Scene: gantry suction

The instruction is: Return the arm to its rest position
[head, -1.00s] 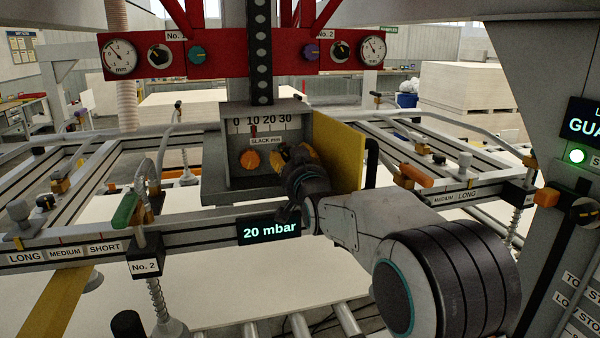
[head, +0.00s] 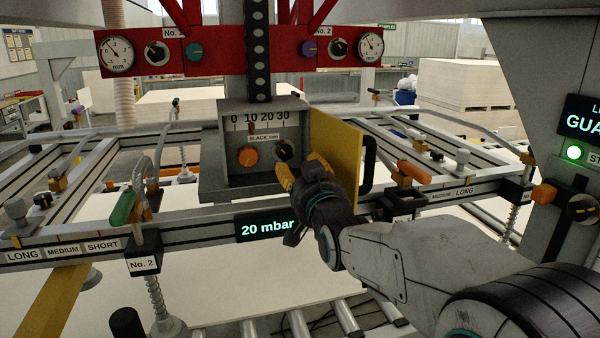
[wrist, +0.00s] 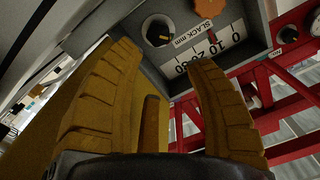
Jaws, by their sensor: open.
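My gripper (head: 304,174) is in front of the grey slack box (head: 226,172), just below and right of its black knob (head: 284,149). Its yellow fingers are apart with nothing between them. In the wrist view the open fingers (wrist: 168,85) point toward the box, and the black knob (wrist: 158,30) shows beyond the fingertips, apart from them. The orange knob (head: 247,155) sits left of the black one. The yellow door (head: 338,150) of the box stands open, close to the right of my gripper.
A red gauge beam (head: 229,55) crosses above the box. The grey frame rail (head: 200,232) with a 20 mbar display (head: 265,228) runs below my gripper. A green lever (head: 123,208) is on the left, an orange lever (head: 413,172) on the right. A grey post stands far right.

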